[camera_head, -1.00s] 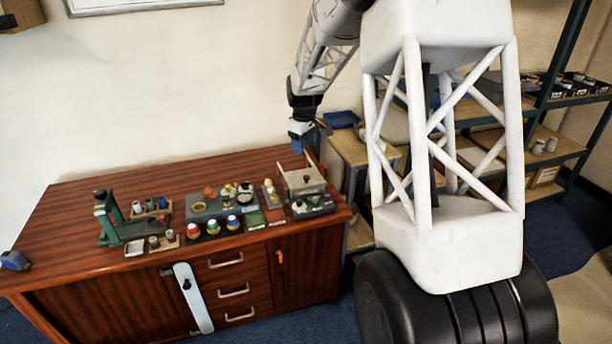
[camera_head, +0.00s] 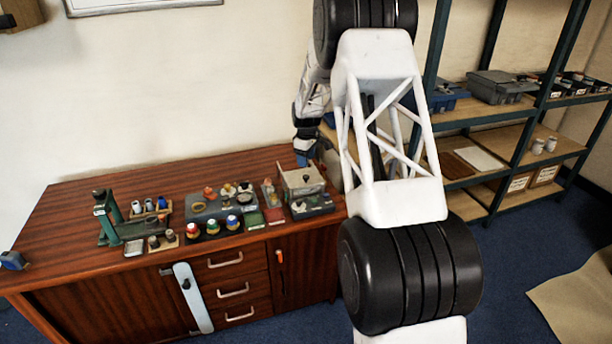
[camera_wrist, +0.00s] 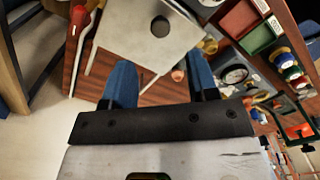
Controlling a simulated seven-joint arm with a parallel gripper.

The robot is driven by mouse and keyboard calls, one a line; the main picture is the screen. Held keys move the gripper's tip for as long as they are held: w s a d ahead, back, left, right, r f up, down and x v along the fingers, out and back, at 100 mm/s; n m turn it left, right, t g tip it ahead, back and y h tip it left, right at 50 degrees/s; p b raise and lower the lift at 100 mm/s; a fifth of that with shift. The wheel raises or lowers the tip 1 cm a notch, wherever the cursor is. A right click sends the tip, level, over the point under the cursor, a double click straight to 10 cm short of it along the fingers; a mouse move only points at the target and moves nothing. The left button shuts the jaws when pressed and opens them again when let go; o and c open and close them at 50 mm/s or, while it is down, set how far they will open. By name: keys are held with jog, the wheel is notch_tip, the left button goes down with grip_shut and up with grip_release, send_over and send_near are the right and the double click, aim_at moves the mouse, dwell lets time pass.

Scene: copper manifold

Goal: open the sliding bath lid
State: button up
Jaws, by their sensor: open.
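The bath (camera_head: 313,205) is a small dark unit at the right end of the wooden bench, with a pale plate, apparently its lid (camera_head: 299,179), over it. In the wrist view the pale lid (camera_wrist: 130,36) carries a round black knob (camera_wrist: 160,26). My gripper (camera_head: 306,154) is above and behind the bath at the bench's right end. In the wrist view its two blue fingers (camera_wrist: 162,76) are apart and empty, below the knob in the picture. I cannot tell whether they touch the lid. The bath's inside is hidden.
A red-handled tool (camera_wrist: 78,24) lies beside the lid. Green and red trays (camera_head: 264,217), coloured-cap bottles (camera_head: 213,227) and a green press (camera_head: 108,217) stand left on the bench. Shelving (camera_head: 500,115) stands to the right. The bench's left part is mostly clear.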

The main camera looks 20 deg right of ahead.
aim_at(306, 176)
jog(key=shift+f, duration=0.1)
jog(key=shift+f, duration=3.85)
jog(key=shift+c, duration=0.5)
grip_shut()
